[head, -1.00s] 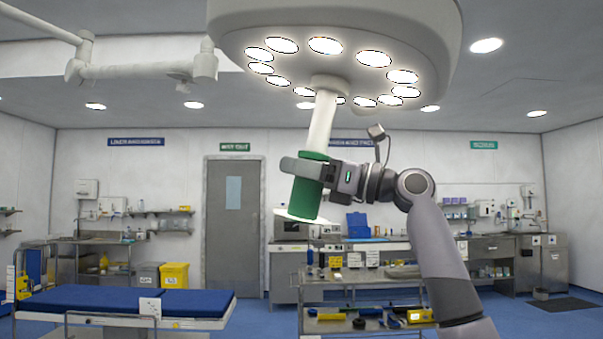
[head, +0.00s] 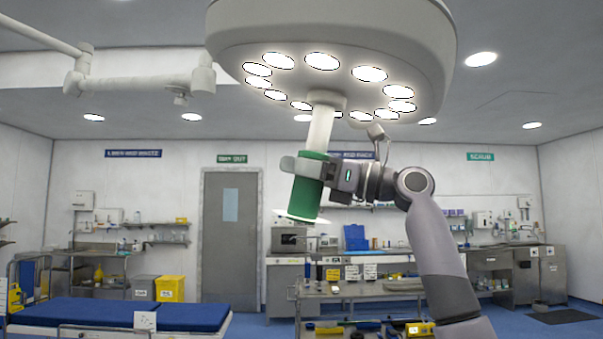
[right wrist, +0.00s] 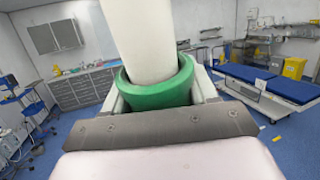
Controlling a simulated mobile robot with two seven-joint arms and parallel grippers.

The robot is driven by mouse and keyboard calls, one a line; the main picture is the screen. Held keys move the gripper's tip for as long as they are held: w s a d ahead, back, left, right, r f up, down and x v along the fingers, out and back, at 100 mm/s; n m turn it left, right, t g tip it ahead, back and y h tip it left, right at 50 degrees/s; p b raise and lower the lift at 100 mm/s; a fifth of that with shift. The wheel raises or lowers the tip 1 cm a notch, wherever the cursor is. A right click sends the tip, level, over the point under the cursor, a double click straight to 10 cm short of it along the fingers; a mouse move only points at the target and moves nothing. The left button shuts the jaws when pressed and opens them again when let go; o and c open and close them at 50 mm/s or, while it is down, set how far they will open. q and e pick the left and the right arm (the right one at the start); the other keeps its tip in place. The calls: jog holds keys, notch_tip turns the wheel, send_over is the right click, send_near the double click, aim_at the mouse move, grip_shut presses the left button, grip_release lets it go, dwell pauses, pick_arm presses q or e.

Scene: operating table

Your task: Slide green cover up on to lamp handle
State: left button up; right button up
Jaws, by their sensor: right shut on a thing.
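The green cover (head: 305,200) is a tube with a pale flange at its lower end. My right gripper (head: 306,168) is shut around its upper part from the right. The white lamp handle (head: 320,128) hangs from the underside of the surgical lamp (head: 335,45), and its lower end is inside the cover. A length of handle shows bare between the cover and the lamp. In the right wrist view the green rim (right wrist: 160,92) surrounds the white handle (right wrist: 148,40), with a narrow gap visible. Cover and handle are slightly tilted. My left gripper is out of view.
The wide lamp head is above my right gripper. A metal trolley (head: 375,295) with tools stands below. A blue-padded table (head: 120,312) is at the lower left. The air around the cover is clear.

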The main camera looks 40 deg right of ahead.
aim_at(309, 149)
jog(key=shift+s+d+r, duration=0.1)
jog(key=shift+s+r, duration=0.05)
jog(key=shift+r, duration=0.6)
jog(key=shift+s+d+r, duration=0.1)
jog(key=shift+s+r, duration=0.05)
jog(key=shift+r, duration=0.55)
jog(key=shift+r, duration=0.35)
jog(key=o, duration=1.1)
jog(key=shift+s, duration=0.1)
jog(key=shift+s+d+f, duration=0.1)
jog(key=shift+d+f, duration=0.05)
jog(key=b+v, duration=0.2)
jog(key=v, duration=0.4)
jog(key=shift+s+d, duration=0.25)
jog(key=shift+s, duration=0.1)
